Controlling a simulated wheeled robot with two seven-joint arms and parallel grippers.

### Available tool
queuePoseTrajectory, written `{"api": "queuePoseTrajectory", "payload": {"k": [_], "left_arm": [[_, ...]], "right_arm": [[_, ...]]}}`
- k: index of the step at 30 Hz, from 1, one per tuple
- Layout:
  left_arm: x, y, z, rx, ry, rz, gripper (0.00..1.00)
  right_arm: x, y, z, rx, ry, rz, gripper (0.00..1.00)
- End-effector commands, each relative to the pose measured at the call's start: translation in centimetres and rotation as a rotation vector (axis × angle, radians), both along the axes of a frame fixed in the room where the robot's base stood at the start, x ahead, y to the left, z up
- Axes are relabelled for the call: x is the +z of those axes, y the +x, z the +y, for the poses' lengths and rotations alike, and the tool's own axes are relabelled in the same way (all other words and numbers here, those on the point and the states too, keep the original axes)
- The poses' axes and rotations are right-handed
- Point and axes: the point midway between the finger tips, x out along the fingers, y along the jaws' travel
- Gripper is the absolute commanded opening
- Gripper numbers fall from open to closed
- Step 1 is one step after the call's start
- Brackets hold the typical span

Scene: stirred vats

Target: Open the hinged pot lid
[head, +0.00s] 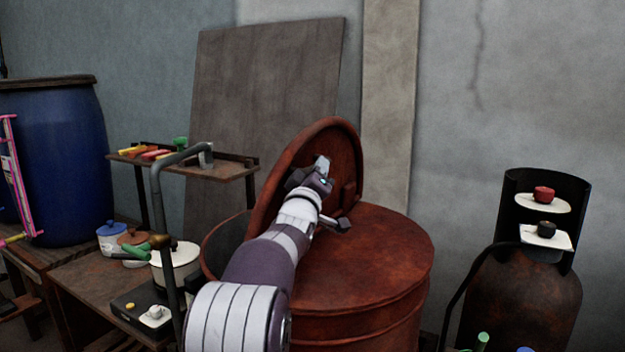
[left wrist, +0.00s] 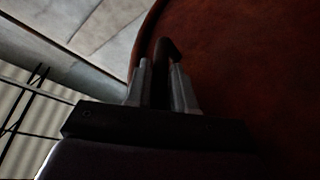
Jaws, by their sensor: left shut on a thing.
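The large rusty-red pot (head: 355,318) stands in the middle of the head view. Its hinged lid (head: 340,134) is raised and stands steeply up from the pot's top, tilted a little. The left part of the pot's mouth is uncovered; the rest of the top is flat and closed. My left gripper (head: 322,170) is at the face of the raised lid. In the left wrist view its fingers (left wrist: 160,88) are shut on a dark lid handle (left wrist: 164,58), with the reddish lid behind. My forearm hides part of the lid and rim. My right gripper is out of view.
A blue barrel (head: 50,160) stands at the left. A low bench with small pots (head: 112,236) and a shelf (head: 190,166) stand left of the pot. A bent grey pipe (head: 160,215) rises close to my arm. A rusty tank (head: 525,305) stands at the right.

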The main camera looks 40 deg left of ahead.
Motion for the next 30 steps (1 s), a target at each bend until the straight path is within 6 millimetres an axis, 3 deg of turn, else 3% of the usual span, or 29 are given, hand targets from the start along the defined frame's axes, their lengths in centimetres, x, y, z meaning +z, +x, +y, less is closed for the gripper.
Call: {"api": "queuePoseTrajectory", "payload": {"k": [16,17,18,19,30], "left_arm": [[-0.39,0.05,-0.19,0.002,0.019,0.008,0.0],[-0.39,0.05,-0.19,0.002,0.019,0.008,0.27],[-0.39,0.05,-0.19,0.002,0.019,0.008,0.4],[-0.38,0.05,-0.19,0.002,0.019,0.006,0.44],[-0.51,-0.81,-0.55,0.002,0.021,0.002,0.44]], "right_arm": [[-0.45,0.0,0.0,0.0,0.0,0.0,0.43],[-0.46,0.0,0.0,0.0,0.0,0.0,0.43],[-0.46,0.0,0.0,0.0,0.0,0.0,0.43],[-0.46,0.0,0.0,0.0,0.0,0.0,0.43],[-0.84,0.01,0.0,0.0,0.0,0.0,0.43]]}}
